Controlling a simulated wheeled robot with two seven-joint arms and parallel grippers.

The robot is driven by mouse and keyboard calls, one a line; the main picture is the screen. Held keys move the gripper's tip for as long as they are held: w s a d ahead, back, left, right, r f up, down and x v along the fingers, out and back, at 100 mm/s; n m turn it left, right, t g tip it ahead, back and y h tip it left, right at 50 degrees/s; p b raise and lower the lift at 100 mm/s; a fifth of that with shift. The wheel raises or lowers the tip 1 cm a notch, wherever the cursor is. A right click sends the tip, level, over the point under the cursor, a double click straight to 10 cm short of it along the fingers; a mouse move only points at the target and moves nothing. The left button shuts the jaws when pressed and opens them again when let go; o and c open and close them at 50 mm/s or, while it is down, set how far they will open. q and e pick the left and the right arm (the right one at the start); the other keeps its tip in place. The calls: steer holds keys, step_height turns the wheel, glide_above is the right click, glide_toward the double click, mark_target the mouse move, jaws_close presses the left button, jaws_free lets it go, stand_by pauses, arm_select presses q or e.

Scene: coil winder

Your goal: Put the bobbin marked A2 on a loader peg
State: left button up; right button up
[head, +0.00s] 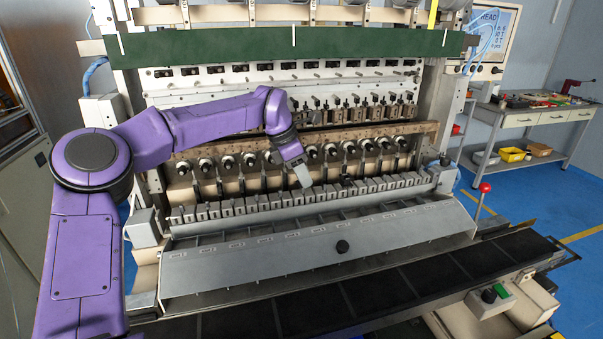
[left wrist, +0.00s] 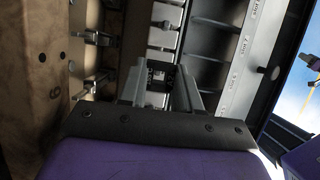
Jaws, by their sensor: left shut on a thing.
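My left gripper (head: 302,176) reaches in front of the coil winder, just above the row of grey blocks. In the left wrist view its two fingers (left wrist: 160,88) are closed on a small dark piece (left wrist: 160,74), probably a bobbin; no A2 mark is readable on it. In the head view the held piece cannot be made out. A row of round spindles (head: 314,152) runs behind the gripper. In the left wrist view, metal pegs (left wrist: 96,38) stick out of a brown panel on the left. I cannot tell which pegs are the loader's. My right gripper is not in view.
A green beam (head: 240,45) crosses above. A side table (head: 540,117) stands at right.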

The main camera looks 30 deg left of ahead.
arm_select(q)
steer(key=shift+f, duration=0.25)
steer(key=shift+f+b, duration=0.6)
steer(key=shift+f, duration=0.15)
steer(key=shift+f, duration=0.15)
steer(key=o, duration=1.1)
steer(key=shift+c, duration=0.2)
steer(key=v, duration=0.7)
steer(key=shift+r+b, duration=0.25)
steer(key=shift+b, duration=0.15)
steer(key=shift+s+a, duration=0.1)
